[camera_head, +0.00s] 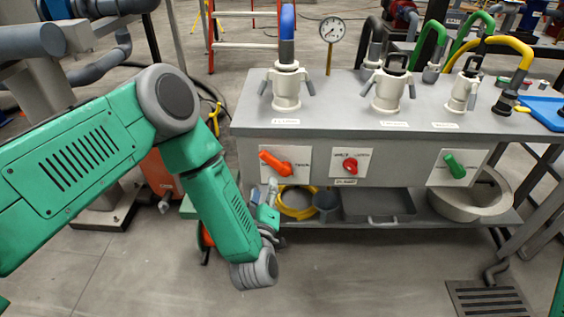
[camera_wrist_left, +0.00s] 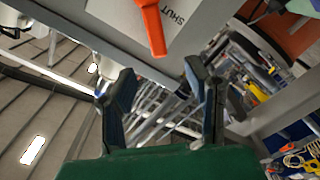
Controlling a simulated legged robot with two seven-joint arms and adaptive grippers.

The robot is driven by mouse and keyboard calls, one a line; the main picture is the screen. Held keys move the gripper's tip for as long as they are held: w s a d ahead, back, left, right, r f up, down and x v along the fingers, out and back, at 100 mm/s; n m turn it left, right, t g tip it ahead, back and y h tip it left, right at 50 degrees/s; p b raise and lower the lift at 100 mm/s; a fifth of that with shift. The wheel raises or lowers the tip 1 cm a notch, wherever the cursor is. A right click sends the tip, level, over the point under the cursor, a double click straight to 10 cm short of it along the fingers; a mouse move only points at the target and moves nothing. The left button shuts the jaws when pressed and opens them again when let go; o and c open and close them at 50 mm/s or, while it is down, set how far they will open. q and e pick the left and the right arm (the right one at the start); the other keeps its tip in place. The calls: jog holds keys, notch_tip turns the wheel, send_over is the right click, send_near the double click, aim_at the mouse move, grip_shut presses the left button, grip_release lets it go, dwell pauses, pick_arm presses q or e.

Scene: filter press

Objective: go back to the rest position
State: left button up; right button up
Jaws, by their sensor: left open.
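My left arm comes in from the left of the head view and bends down in front of the workbench. My left gripper (camera_head: 270,192) is small and partly hidden behind its own wrist, below the orange handle (camera_head: 275,163). In the left wrist view the two dark fingers of this gripper (camera_wrist_left: 160,82) stand apart with nothing between them. The orange handle (camera_wrist_left: 151,26) hangs beyond the fingertips there, beside a plate marked SHUT (camera_wrist_left: 178,17). The fingers look apart from the handle. My right gripper is not in view.
The grey workbench (camera_head: 350,130) carries several hose couplings. A lower shelf holds a yellow hose (camera_head: 297,212), a grey tray (camera_head: 378,206) and a round basin (camera_head: 470,205). Floor in front is clear, with a drain grate (camera_head: 490,298).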

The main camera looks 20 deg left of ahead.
pick_arm(q)
jog(key=s+f+m+g+h+p, duration=0.3)
jog(key=s+m+g, duration=0.2)
jog(key=s, duration=0.3)
jog(key=s+f+m+g+h+p, duration=0.3)
jog(key=s+m+g, duration=0.1)
jog(key=s, duration=0.3)
jog(key=s+a+m+g+p, duration=0.1)
jog(key=s+a+g, duration=0.1)
jog(key=s, duration=0.4)
jog(key=s+a+r+m+g+p, duration=0.1)
jog(key=s+a+g, duration=0.2)
jog(key=s, duration=0.3)
jog(key=s+a+r+m+g+y+p, duration=0.1)
jog(key=s+a+m+g, duration=0.1)
jog(key=s, duration=0.4)
jog(key=shift+a+r+g, duration=0.15)
jog(key=shift+g, duration=0.25)
